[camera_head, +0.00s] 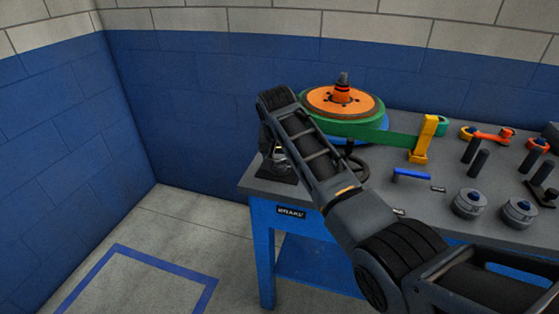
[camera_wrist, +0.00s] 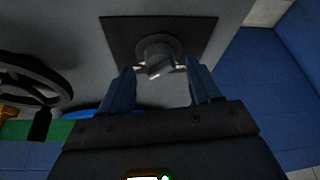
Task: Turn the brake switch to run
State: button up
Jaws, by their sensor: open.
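The brake switch is a grey rotary knob (camera_wrist: 156,58) with a pale mark, on a dark square plate (camera_wrist: 118,28). In the head view the plate (camera_head: 288,179) lies at the left end of the workbench, and the knob is partly hidden by my arm. My gripper (camera_wrist: 161,68) is open, with one blue-lit finger on each side of the knob. I cannot tell whether the fingers touch it. Which position the knob points to cannot be read.
A label reading "BRAKE" (camera_head: 291,212) is on the bench's (camera_head: 256,187) front edge. A dark handwheel (camera_wrist: 62,62) is beside the plate. Grey knobs (camera_head: 469,205) and posts are at the right.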

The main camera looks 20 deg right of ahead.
aim_at(280, 165)
jog(key=shift+x, duration=1.2)
jog(key=shift+c, duration=0.3)
jog(key=c, duration=1)
jog(key=shift+o, duration=0.2)
jog(key=shift+n, duration=0.3)
jog(key=n+y+p, duration=0.1)
jog(key=n+p, duration=0.1)
jog(key=n, duration=0.2)
jog(key=shift+d+y, duration=0.15)
jog(key=shift+y, duration=0.25)
jog(key=shift+d+n+y, duration=0.1)
jog(key=shift+n+y, duration=0.9)
jog(key=shift+n, duration=1.6)
